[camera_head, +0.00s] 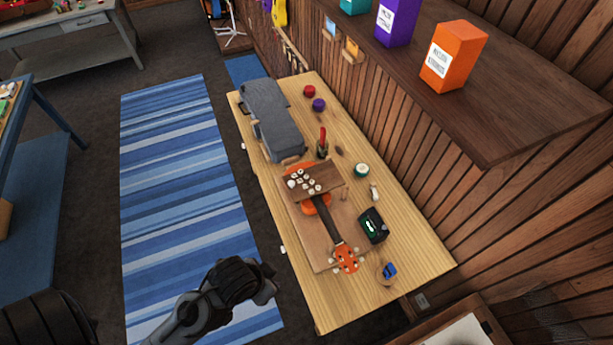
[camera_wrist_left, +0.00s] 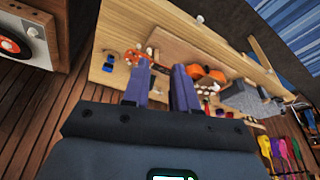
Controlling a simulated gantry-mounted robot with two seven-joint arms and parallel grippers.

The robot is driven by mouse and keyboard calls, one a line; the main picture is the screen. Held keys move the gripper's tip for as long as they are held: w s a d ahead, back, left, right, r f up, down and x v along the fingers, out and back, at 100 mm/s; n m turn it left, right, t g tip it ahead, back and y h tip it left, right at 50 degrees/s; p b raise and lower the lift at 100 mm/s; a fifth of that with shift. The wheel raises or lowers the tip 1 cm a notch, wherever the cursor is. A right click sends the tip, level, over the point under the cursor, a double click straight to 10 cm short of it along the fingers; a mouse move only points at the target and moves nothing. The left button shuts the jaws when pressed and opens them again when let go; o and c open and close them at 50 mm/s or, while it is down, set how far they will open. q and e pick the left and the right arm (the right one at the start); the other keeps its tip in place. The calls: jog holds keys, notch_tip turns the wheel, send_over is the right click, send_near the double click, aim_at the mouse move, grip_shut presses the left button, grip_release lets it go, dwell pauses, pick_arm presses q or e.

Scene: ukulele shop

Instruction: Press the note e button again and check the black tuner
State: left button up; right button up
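The note buttons are several round white caps on a brown board (camera_head: 325,176) over the orange ukulele's body; their letters are too small to read. The black tuner (camera_head: 373,225) stands on the table right of the ukulele's neck, with small green marks lit on its face that I cannot read. The orange ukulele (camera_head: 322,207) lies on a wooden board, its headstock toward the front. My left gripper (camera_head: 270,284) is left of the table's near end, apart from buttons and tuner. In the left wrist view its two fingers (camera_wrist_left: 160,90) stand apart with nothing between them. My right gripper is not in view.
A grey case (camera_head: 266,103) lies at the table's far end. A blue item (camera_head: 389,270) sits near the front, with a green-and-white jar (camera_head: 361,170) further back. A wooden shelf (camera_head: 510,115) with boxes overhangs at right.

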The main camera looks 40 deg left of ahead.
pick_arm(q)
grip_shut()
jog(key=shift+a, duration=0.1)
jog(key=shift+w, duration=0.1)
dwell(0.7)
dwell(0.7)
